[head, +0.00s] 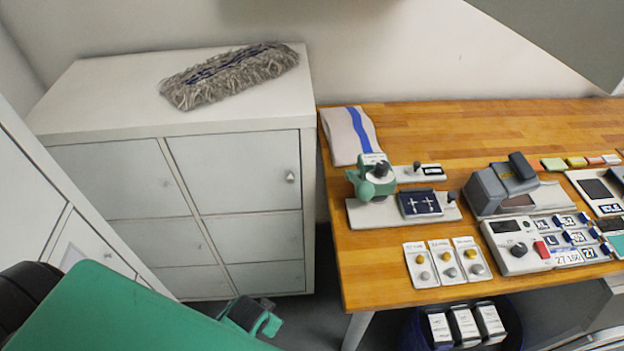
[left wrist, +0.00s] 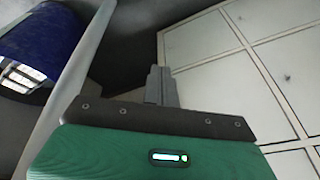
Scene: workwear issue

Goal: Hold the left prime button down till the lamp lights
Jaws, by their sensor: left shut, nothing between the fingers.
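Three small white plates stand side by side near the table's front edge, each with two small round pieces; they look like the prime buttons. The left plate (head: 411,247) has a dull upper round piece (head: 420,257) and a grey lower one (head: 424,275). I cannot tell which piece is button or lamp, nor see a clear glow. The middle plate (head: 435,246) and right plate (head: 461,242) show yellow upper pieces. My left gripper (head: 268,322) is low, left of the table and well apart from the plates. Its fingers (left wrist: 160,86) are shut and empty. My right gripper is not in view.
A green press-like device (head: 366,187) stands behind the plates, and a control box (head: 506,262) stands to their right. The wooden table's front-left corner (head: 355,290) is bare. A blue bin (head: 413,335) with white-labelled boxes is below. A white cabinet (head: 105,100) stands left.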

